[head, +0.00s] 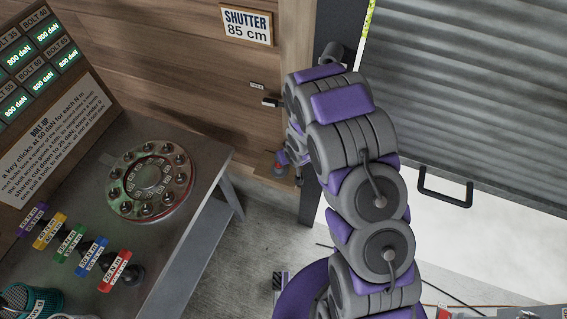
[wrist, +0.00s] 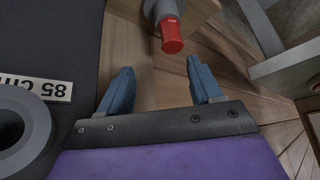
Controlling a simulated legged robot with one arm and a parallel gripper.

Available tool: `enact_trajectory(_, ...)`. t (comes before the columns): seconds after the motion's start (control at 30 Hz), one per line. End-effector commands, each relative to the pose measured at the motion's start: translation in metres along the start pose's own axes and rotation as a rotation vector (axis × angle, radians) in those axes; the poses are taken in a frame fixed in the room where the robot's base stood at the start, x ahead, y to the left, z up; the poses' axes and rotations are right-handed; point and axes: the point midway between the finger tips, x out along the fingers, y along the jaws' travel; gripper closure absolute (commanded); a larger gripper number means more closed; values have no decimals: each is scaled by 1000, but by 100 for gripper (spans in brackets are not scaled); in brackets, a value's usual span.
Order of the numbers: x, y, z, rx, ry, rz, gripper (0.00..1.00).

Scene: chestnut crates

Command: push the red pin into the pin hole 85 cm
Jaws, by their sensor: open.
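The red pin (wrist: 172,38) is in the wrist view, its red end just beyond my fingertips and right of the midline, with a grey part behind it. A white 85 cm label (wrist: 48,88) lies at left in the wrist view, beside a grey ring with a dark hole (wrist: 32,120). I cannot tell whether this is the pin hole.
A shutter (head: 470,90) with a black handle (head: 445,192) stands right of my arm. A sign (head: 247,24) reads SHUTTER 85 cm. A workbench (head: 195,165) at left carries a round bolted flange (head: 150,180) and several coloured torque keys. Floor shows between bench and post.

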Motion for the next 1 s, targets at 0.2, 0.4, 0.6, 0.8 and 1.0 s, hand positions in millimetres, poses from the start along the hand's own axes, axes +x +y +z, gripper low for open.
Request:
enact_trajectory(0.2, 12, -6, 0, -7, -3, 3, 35)
enact_trajectory(0.4, 26, 2, 8, 1, 0, -6, 35)
enact_trajectory(0.6, 53, 4, 11, 3, 4, -8, 35)
enact_trajectory(0.8, 62, -4, 8, -3, -1, 0, 35)
enact_trajectory(1.0, 62, -5, 8, -4, -2, 1, 45)
